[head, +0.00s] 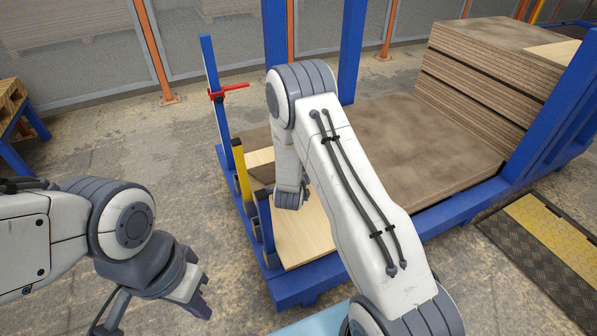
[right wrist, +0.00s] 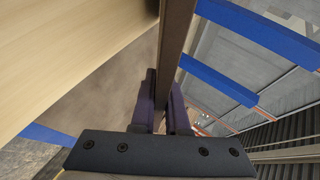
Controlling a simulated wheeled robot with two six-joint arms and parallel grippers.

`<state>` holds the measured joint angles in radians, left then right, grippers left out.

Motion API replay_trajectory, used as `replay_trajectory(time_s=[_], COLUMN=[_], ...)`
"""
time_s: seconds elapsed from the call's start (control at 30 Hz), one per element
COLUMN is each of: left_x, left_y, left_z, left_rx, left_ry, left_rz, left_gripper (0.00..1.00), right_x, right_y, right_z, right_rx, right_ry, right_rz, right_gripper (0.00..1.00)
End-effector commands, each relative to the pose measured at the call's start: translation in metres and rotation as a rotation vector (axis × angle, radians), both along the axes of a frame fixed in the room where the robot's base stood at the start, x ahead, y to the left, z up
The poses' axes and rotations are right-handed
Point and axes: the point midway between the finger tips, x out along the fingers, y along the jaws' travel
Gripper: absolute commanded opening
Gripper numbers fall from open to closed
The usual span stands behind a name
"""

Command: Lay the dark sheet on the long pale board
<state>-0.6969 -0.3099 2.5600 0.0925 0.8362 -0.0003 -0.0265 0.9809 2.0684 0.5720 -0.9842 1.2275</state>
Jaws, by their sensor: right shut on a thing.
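The dark sheet (right wrist: 176,45) shows edge-on in the right wrist view, as a brown strip between the fingers of my right gripper (right wrist: 163,90), which is shut on it. In the head view my right arm hides most of the area around that gripper, so I cannot tell how the sheet is tilted there. The long pale board (head: 298,238) lies at the near left end of the blue frame, partly behind my right arm. A pale wooden surface (right wrist: 60,50) fills the upper left of the right wrist view. My left gripper (head: 198,298) hangs over bare floor, apart from everything; its jaw opening is unclear.
A wide brown surface (head: 400,135) lies in the blue frame (head: 450,212). A tall stack of brown boards (head: 480,75) stands at its right. A blue post with a red clamp (head: 229,91) and a yellow post (head: 241,168) rise on the left.

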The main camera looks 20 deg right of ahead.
Motion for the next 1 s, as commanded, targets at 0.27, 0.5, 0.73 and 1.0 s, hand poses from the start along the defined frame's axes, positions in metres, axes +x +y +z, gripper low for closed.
replay_trajectory(time_s=[0.27, 0.5, 0.73, 1.0], left_x=[0.0, 0.0, 0.0, 0.0], left_y=[0.0, -0.0001, 0.0, 0.0], left_z=[-0.0038, -0.0032, -0.0033, -0.0033], left_rx=[0.0, 0.0, 0.0, 0.0], left_ry=[0.0, 0.0, 0.0, 0.0], left_rz=[0.0, 0.0, 0.0, 0.0], left_gripper=[0.0, 0.0, 0.0, 0.0], right_x=[0.0011, 0.0007, -0.0003, 0.0002], right_y=[-0.0001, -0.0001, -0.0001, -0.0001], right_z=[-0.0024, -0.0023, -0.004, -0.0032], right_rx=[-0.001, -0.001, 0.0, 0.0], right_ry=[-0.005, -0.003, 0.001, -0.001], right_rz=[-0.001, -0.001, 0.0, 0.0], right_gripper=[0.16, 0.47, 0.5, 0.5])
